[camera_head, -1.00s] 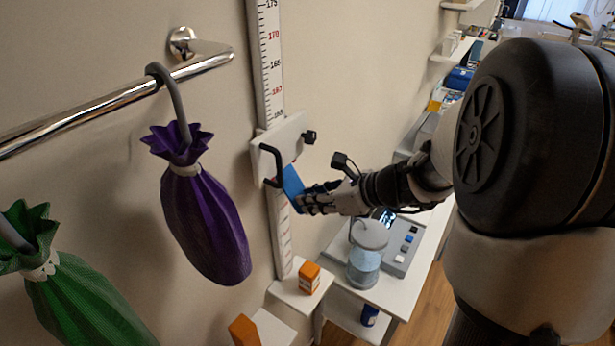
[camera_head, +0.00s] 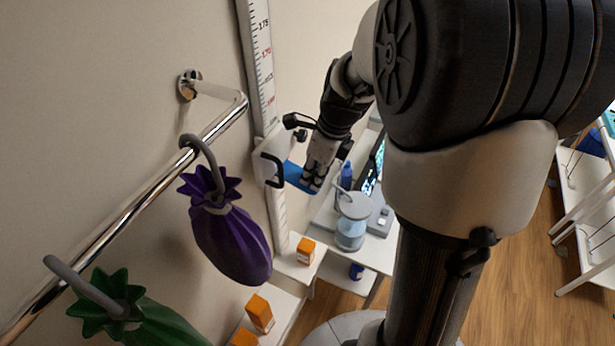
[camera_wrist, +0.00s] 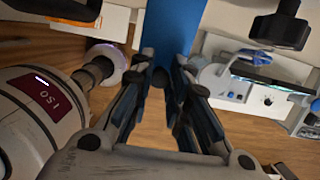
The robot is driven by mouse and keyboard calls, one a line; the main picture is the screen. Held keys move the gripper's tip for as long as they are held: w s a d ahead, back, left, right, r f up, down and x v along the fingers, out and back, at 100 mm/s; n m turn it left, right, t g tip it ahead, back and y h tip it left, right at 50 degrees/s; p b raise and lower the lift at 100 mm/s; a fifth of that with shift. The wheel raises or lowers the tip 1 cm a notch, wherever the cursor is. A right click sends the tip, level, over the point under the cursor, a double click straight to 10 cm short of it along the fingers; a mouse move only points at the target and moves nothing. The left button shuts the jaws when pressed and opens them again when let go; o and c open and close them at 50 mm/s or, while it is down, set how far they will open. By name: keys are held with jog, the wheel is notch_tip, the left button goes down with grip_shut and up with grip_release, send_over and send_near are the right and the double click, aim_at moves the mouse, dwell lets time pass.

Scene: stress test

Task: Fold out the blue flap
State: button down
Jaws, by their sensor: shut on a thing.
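The blue flap (camera_head: 297,174) is on the white slider (camera_head: 263,166) of the wall height scale (camera_head: 259,60). In the head view it stands out from the slider, away from the wall. My gripper (camera_head: 314,184) is at its outer end, shut on it. In the wrist view the flap (camera_wrist: 166,38) runs up from between the fingertips of my gripper (camera_wrist: 172,80). The fingers hide the flap's end. A black bent handle (camera_head: 275,170) on the slider is just left of the flap.
A purple bag (camera_head: 230,240) and a green bag (camera_head: 145,325) hang from a chrome rail (camera_head: 120,225) at left. Orange boxes (camera_head: 305,250) stand on low white shelves. A clear jar (camera_head: 351,222) and a device are on the white table below my gripper.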

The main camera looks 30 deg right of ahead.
jog(key=shift+w+a+r+g+h, duration=0.15)
jog(key=shift+r+g+h, duration=0.15)
jog(key=shift+r+g, duration=0.25)
jog(key=c, duration=1.5)
grip_release()
jog(key=shift+c, duration=0.2)
notch_tip(320, 180, up, 12)
jog(key=s, duration=0.1)
jog(key=shift+s+d, duration=0.15)
jog(key=shift+d, duration=0.3)
